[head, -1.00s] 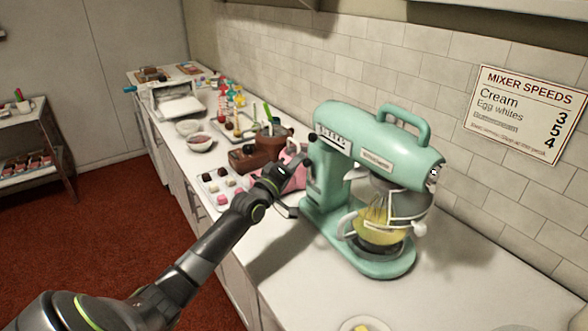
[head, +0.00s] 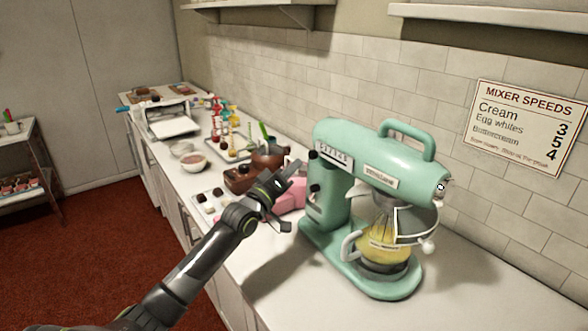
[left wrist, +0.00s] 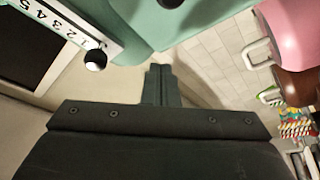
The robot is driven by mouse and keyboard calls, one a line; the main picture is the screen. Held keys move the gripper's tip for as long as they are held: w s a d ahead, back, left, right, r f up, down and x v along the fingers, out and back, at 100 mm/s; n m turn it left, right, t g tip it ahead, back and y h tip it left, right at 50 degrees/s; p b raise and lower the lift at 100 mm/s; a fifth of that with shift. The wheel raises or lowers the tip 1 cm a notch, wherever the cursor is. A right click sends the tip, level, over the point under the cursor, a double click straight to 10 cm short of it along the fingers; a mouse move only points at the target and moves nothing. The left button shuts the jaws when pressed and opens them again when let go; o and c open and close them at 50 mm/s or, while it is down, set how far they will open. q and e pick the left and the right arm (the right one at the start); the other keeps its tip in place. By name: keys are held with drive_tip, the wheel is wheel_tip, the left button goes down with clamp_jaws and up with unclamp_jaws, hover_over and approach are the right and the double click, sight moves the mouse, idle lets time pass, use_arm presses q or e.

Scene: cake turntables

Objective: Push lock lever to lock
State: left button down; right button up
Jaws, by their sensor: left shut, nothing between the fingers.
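The teal stand mixer (head: 375,170) stands on the white counter, with a whisk and yellow batter in its glass bowl (head: 385,245). Its numbered speed plate (head: 334,148) has a black knob (head: 313,154), which also shows in the left wrist view (left wrist: 95,60). A lower dark knob (head: 315,187) sits on the side of the column; I cannot tell for sure that it is the lock lever. My left gripper (head: 296,170) is shut and empty, left of the column and apart from it. Its closed fingers show in the left wrist view (left wrist: 160,78). My right gripper is out of view.
A pink mixer (head: 290,197) and a brown one (head: 262,165) stand behind my gripper. A sweets tray (head: 210,203), bowls (head: 193,162) and bottles (head: 225,115) line the counter farther back. A speeds sign (head: 525,125) hangs on the tiled wall. The counter's front is clear.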

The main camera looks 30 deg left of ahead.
use_arm(q)
drive_tip(key=p+v, duration=0.3)
drive_tip(key=v, duration=0.6)
drive_tip(key=shift+f, duration=0.4)
drive_tip(key=shift+a, duration=0.1)
